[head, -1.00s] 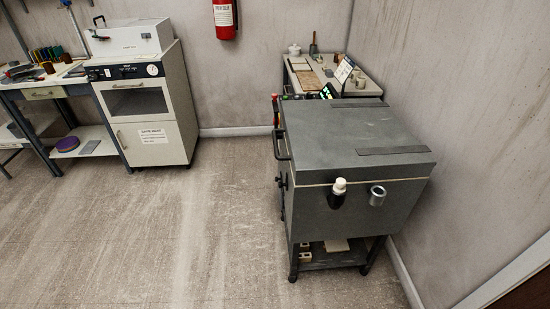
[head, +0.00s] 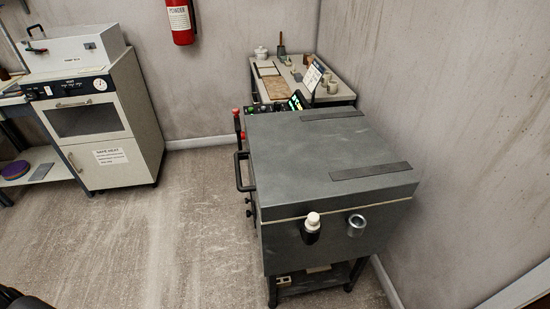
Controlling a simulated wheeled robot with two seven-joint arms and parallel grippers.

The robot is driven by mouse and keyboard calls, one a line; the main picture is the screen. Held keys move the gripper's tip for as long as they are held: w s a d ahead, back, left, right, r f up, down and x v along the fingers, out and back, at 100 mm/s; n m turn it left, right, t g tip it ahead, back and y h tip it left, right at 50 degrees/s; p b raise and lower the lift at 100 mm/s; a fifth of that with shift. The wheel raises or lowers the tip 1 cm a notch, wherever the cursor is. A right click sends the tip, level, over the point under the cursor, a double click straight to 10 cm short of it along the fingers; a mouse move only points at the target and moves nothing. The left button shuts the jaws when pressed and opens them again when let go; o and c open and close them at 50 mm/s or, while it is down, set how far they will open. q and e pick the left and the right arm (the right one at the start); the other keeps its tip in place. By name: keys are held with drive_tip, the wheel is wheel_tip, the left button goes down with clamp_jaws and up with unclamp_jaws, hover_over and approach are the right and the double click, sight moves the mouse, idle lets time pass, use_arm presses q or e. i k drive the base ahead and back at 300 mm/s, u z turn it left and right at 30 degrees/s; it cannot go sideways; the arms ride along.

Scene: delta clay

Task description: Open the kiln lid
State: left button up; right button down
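The kiln (head: 320,243) is a dark grey box on a black stand, right of centre in the head view. Its flat grey lid (head: 290,160) is shut, with a thin pale seam below it and two dark strips across its top. A black bar handle (head: 239,172) sticks out from the lid's left side. A bottle-like black piece with a white top (head: 312,225) and a metal ring (head: 356,224) are on the side facing me. Neither gripper can be seen. A dark shape at the lower left corner may be part of my arm.
A worktable (head: 333,97) with pots and a small sign stands behind the kiln. A white oven-like cabinet (head: 95,125) stands at the left, and a red fire extinguisher (head: 181,22) hangs on the wall. The floor (head: 175,230) left of the kiln is clear. A wall is close on the right.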

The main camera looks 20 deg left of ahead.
sight(304, 163)
drive_tip(key=u, duration=0.05)
drive_tip(key=i, duration=0.9)
drive_tip(key=u, duration=0.4)
